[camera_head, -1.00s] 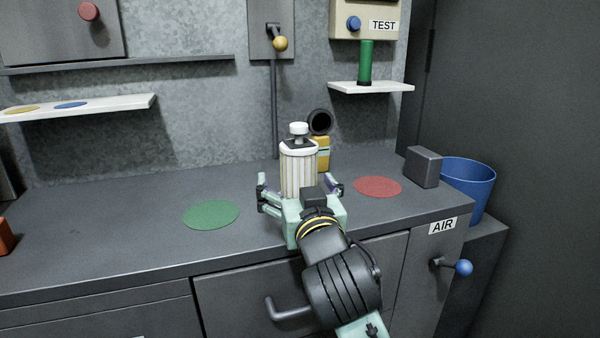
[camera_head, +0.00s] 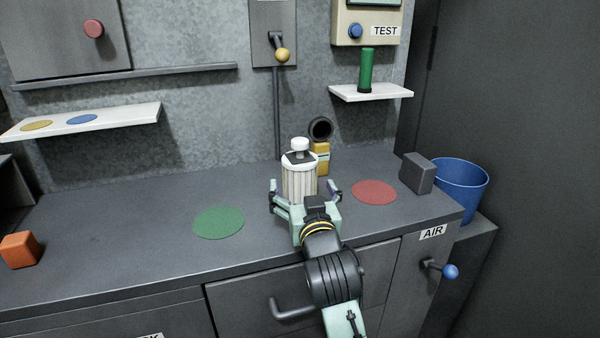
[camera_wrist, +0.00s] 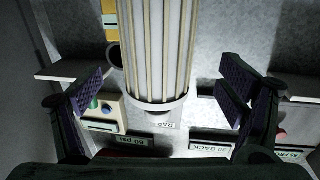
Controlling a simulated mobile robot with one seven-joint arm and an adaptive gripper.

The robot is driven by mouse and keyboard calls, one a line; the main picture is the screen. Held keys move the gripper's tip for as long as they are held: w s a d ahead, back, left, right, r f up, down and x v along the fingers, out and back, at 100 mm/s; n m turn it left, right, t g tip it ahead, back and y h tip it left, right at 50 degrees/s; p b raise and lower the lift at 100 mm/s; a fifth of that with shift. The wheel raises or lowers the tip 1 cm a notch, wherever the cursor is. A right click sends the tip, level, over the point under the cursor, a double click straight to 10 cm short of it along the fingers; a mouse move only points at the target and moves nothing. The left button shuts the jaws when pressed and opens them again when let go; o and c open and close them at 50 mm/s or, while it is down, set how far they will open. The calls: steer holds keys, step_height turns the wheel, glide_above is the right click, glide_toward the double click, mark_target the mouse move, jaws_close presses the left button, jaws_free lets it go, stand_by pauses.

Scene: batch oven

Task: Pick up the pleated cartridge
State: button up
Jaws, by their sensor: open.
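The pleated cartridge (camera_head: 299,180) is a white ribbed cylinder with a grey-and-white cap, standing upright on the grey counter in the head view. It also shows in the wrist view (camera_wrist: 158,45), running down the middle of the picture between the fingers. My gripper (camera_head: 305,192) is open, with one finger on each side of the cartridge. In the wrist view my gripper (camera_wrist: 168,95) shows clear gaps between both finger pads and the cartridge. The cartridge's lower part is partly hidden by my gripper in the head view.
A green disc (camera_head: 219,222) lies left, a red disc (camera_head: 374,191) right. A grey block (camera_head: 417,173) and blue bin (camera_head: 462,187) are farther right. An orange block (camera_head: 20,250) sits far left.

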steer(key=w, duration=0.1)
steer(key=w+p, duration=0.1)
steer(key=w, duration=0.1)
steer(key=w+p, duration=0.1)
steer(key=shift+w+a+r, duration=0.25)
steer(key=shift+w+r, duration=0.05)
steer(key=shift+w, duration=0.1)
steer(key=shift+w+a+f, duration=0.1)
steer(key=shift+w+a, duration=0.05)
steer(key=shift+w, duration=0.3)
steer(key=shift+c, duration=0.6)
